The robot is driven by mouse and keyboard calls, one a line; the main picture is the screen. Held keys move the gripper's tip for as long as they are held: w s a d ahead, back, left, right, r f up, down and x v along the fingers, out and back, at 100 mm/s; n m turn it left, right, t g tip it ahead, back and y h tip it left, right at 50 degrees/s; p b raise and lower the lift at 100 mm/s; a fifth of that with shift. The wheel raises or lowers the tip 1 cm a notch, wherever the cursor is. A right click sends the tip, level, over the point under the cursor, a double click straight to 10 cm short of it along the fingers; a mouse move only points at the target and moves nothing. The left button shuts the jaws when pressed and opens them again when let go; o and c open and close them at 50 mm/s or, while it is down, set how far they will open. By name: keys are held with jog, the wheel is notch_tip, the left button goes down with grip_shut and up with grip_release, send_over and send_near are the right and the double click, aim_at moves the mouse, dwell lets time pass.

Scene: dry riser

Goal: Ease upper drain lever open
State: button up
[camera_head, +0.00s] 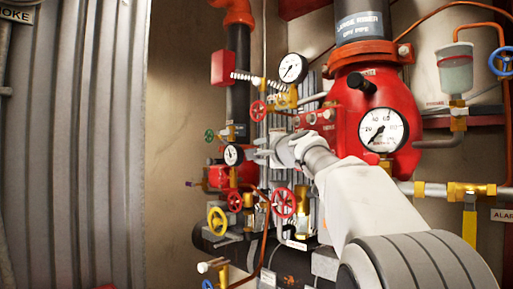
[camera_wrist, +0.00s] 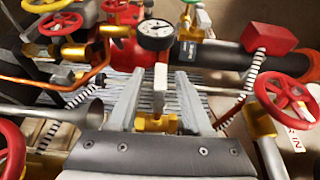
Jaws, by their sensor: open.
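My gripper (camera_wrist: 160,74) is open in the wrist view, one grey finger on each side of a short pale grey lever (camera_wrist: 161,88). The lever stands on a brass valve body (camera_wrist: 155,122); no label on it is readable, so I cannot confirm it is the upper drain lever. I see gaps on both sides, so the fingers do not appear to grip it. In the head view my gripper (camera_head: 264,150) reaches left into the pipework, and my arm hides much behind it.
A gauge (camera_wrist: 155,35) sits just beyond the fingertips. Red handwheels (camera_wrist: 285,95) crowd the right and left. In the head view a big red valve (camera_head: 350,105) with a gauge (camera_head: 383,130) stands near my arm. A corrugated panel (camera_head: 75,150) fills the left.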

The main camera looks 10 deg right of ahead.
jog(key=shift+p+x, duration=0.3)
jog(key=shift+x, duration=0.85)
grip_shut()
